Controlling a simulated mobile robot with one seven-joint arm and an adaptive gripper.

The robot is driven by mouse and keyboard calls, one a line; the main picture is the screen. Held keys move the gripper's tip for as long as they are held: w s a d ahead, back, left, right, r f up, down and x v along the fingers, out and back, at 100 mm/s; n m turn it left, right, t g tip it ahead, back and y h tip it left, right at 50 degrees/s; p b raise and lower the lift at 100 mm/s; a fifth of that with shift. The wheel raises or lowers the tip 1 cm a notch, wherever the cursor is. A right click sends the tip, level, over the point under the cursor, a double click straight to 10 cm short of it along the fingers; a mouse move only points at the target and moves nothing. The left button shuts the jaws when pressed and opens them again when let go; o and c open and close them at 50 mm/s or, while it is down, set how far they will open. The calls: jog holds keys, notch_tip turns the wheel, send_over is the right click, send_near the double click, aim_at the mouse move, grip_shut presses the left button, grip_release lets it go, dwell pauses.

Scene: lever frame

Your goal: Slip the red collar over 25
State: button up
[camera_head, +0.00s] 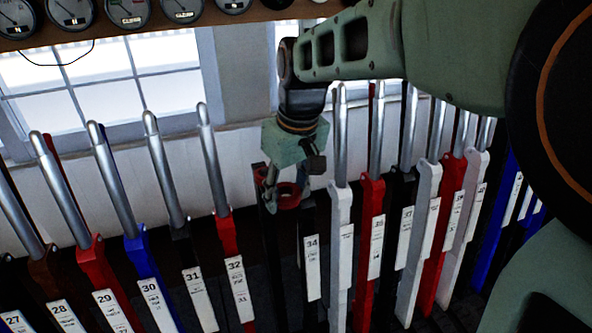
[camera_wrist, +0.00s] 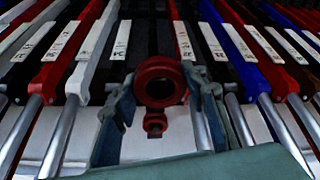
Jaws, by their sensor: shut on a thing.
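The red collar (camera_head: 290,204) is a thick ring held between the fingers of my gripper (camera_head: 287,194), in front of the levers around 32 and 34. In the wrist view, the collar (camera_wrist: 160,64) shows its open hole and a smaller red ring on its near side. My gripper (camera_wrist: 158,84) is shut on it, one finger on each side. Lever 25 cannot be made out; the lowest number I can read is 27 (camera_head: 16,320), at the left edge.
A row of numbered levers with metal handles crosses the view, including red lever 29 (camera_head: 95,265), blue lever 30 (camera_head: 148,262) and black lever 34 (camera_head: 312,262). Round gauges (camera_head: 128,12) hang on a shelf above. A window (camera_head: 110,85) is behind.

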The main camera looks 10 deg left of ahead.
jog(key=shift+w+a+f+p, duration=0.1)
jog(key=shift+w+a+p, duration=0.35)
jog(key=shift+w, duration=0.55)
jog(key=shift+w+a+r+p, duration=0.1)
jog(key=shift+w+a+p, duration=0.35)
jog(key=shift+w, duration=0.5)
jog(key=shift+w+a+f+p, duration=0.1)
jog(key=shift+w+a+p, duration=0.2)
jog(key=shift+w+a, duration=0.5)
jog(key=shift+w+a+f+p, duration=0.15)
jog(key=shift+w+p, duration=0.1)
jog(key=shift+w, duration=0.35)
jog(key=shift+w+a+f+p, duration=0.1)
jog(key=shift+w+a+p, duration=0.1)
jog(key=shift+w, duration=0.35)
jog(key=shift+w+a+f+p, duration=0.1)
jog(key=shift+w+p, duration=0.15)
jog(key=shift+w, duration=0.35)
jog(key=shift+f, duration=0.25)
jog(key=shift+s+d+b+x, duration=0.15)
jog(key=shift+b+x, duration=0.6)
jog(key=shift+x, duration=0.25)
jog(key=shift+s+d+b+x, duration=0.1)
jog(key=shift+s+b+x, duration=0.05)
jog(key=shift+b+x, duration=0.7)
jog(key=shift+s+d+b+x, duration=0.15)
jog(key=shift+b+x, duration=0.45)
jog(key=shift+x, duration=0.5)
jog(key=shift+f, duration=0.25)
jog(key=o, duration=1.2)
